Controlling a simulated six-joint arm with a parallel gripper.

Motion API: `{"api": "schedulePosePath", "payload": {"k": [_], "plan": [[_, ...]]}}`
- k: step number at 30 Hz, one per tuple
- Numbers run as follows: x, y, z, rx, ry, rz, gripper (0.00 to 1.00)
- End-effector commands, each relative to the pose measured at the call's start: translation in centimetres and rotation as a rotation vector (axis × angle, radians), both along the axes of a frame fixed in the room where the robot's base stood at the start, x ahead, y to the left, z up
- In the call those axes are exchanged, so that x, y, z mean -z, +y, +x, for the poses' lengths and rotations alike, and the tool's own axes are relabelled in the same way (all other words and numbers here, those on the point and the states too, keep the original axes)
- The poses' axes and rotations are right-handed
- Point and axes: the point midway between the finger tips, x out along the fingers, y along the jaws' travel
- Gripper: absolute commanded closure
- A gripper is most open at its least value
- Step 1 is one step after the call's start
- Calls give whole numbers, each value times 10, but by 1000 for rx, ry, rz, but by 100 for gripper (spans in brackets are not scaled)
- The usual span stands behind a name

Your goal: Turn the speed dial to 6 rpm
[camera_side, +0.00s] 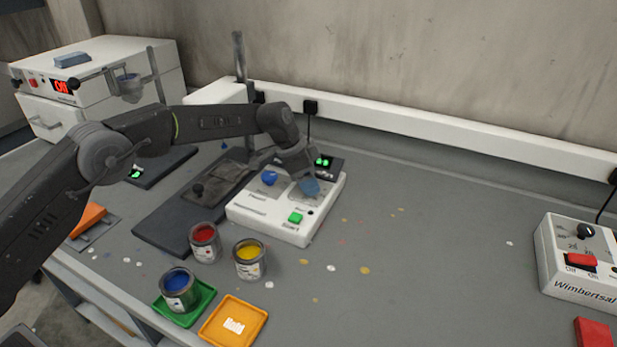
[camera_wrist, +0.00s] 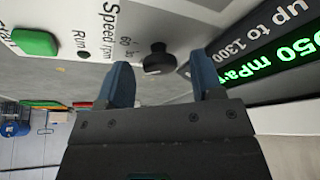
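The speed dial (camera_wrist: 158,58) is a small black knob on a white panel labelled "Speed rpm", with "60" and another number partly readable beside it. In the wrist view it lies just beyond and between the two blue fingertips of my gripper (camera_wrist: 164,78), which are spread apart with a gap on both sides. The dial's pointer setting is too small to read. In the side view my gripper (camera_side: 309,187) is over the right part of the white instrument (camera_side: 268,222) and hides the dial there.
Red (camera_side: 204,241), yellow (camera_side: 249,259) and blue (camera_side: 178,289) paint cans stand in front.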

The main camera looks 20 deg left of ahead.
Motion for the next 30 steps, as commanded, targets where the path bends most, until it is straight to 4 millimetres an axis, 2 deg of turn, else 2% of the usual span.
{"api": "schedulePosePath", "payload": {"k": [2,15,23,30], "plan": [[0,0,0,0,0,0,47],[0,0,0,0,0,0,88],[-1,0,0,-26,-1,0,88],[0,-1,-1,-145,2,1,88]]}}
